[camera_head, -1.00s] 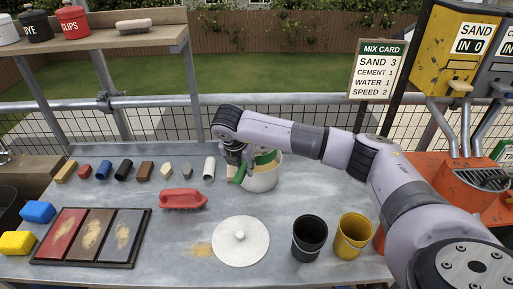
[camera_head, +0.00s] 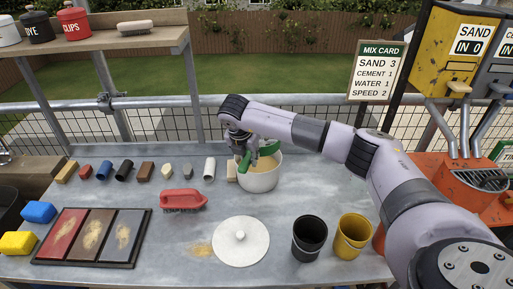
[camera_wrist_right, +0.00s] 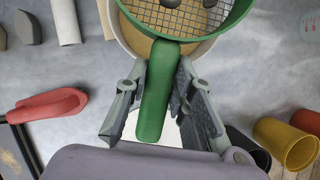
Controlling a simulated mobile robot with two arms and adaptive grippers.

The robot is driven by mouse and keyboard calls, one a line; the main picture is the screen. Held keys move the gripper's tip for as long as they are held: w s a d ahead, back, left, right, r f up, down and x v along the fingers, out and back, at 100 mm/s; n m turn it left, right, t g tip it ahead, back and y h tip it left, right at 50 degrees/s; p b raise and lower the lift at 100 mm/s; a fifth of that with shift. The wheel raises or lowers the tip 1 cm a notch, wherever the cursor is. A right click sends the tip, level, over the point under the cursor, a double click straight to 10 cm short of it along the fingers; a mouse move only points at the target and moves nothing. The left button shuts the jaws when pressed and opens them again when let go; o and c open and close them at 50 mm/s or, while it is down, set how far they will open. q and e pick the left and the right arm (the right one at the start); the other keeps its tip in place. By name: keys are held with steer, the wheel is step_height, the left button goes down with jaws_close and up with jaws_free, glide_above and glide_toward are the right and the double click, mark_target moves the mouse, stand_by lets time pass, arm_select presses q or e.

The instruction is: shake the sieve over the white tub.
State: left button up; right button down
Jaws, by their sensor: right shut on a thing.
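The green sieve (camera_head: 268,147) is over the white tub (camera_head: 261,182) at the back of the table, partly hidden by my right gripper (camera_head: 243,158). That gripper is shut on the sieve's green handle (camera_wrist_right: 154,95). In the wrist view the sieve's wire mesh (camera_wrist_right: 180,18) overlaps the tub (camera_wrist_right: 116,28). Some dark round lumps show at the mesh. Tan, sand-like material (camera_head: 259,166) shows inside the tub. Whether grains are falling cannot be told. My left gripper is not in view.
A white round lid (camera_head: 241,252) lies in front of the tub. A red-handled brush (camera_head: 183,200) is to the left. Black (camera_head: 309,240) and yellow (camera_head: 352,238) buckets stand at the right front. Several small samples line the back left. A tile tray (camera_head: 92,238) lies front left.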

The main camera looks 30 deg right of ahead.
steer(key=shift+r+p, duration=0.6)
steer(key=shift+r, duration=1.1)
